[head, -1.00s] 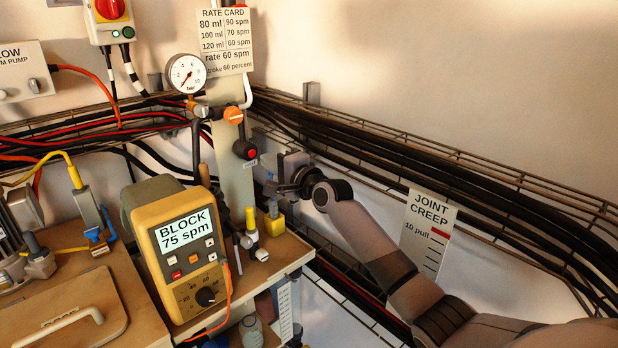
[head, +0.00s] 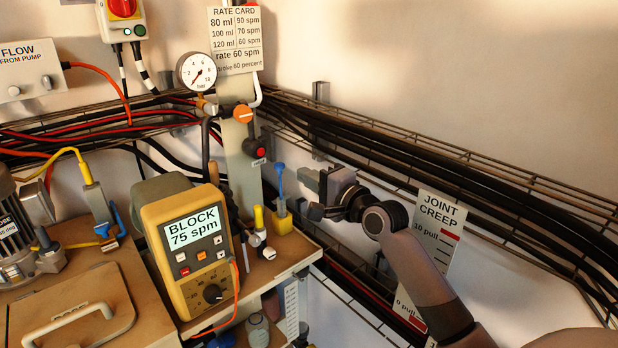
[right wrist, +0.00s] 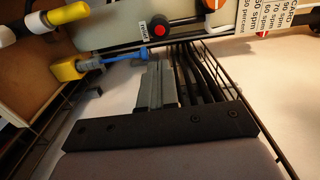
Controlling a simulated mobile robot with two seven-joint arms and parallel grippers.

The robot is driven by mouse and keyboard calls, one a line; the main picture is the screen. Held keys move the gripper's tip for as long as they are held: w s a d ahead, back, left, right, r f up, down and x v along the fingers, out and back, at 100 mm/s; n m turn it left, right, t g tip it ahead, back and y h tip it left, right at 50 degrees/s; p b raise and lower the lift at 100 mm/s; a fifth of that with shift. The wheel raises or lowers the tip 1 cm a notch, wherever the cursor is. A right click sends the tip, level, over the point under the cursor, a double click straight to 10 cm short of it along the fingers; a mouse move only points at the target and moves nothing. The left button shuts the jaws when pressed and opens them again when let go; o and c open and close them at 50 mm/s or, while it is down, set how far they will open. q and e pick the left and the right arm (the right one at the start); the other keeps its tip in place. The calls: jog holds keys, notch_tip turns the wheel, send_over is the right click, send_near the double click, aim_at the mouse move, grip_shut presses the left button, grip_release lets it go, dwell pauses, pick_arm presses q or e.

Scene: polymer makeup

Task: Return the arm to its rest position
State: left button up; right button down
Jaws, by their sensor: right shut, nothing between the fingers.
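My right arm comes in from the lower right in the head view. Its gripper (head: 312,196) hangs in the air to the right of the grey post, apart from it and from the yellow block with a blue stem (head: 281,220). In the right wrist view the fingers (right wrist: 157,82) are together and empty, with black cables beyond them. The post carries an orange knob (head: 242,113) and a red button (head: 261,150); both are clear of the gripper. My left gripper is not in view.
A wire cable tray (head: 455,160) with black cables runs along the wall behind the arm. The JOINT CREEP card (head: 440,215) stands close to the forearm. A yellow meter reading BLOCK 75 spm (head: 196,245) stands on the bench. A pressure gauge (head: 197,71) is above.

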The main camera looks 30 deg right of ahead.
dwell(0.4)
jog(key=s+a+f+n+g, duration=0.2)
jog(key=s+a+f+n, duration=0.15)
jog(key=s+f, duration=0.4)
jog(key=s+a+f+n+g, duration=0.15)
jog(key=s+f+n, duration=0.25)
jog(key=f, duration=0.6)
jog(key=s+a+f+n+g, duration=0.2)
jog(key=s+a+f+n, duration=0.25)
jog(key=f, duration=0.35)
jog(key=s+a+f+n+g, duration=0.1)
jog(key=s+a+f+n, duration=0.1)
jog(key=s, duration=0.4)
jog(key=s+a+f+n+g, duration=0.1)
jog(key=s+a+f+n, duration=0.1)
jog(key=s+f+n, duration=0.2)
jog(key=s, duration=0.3)
jog(key=shift+f+n+h, duration=0.3)
jog(key=shift+f, duration=0.1)
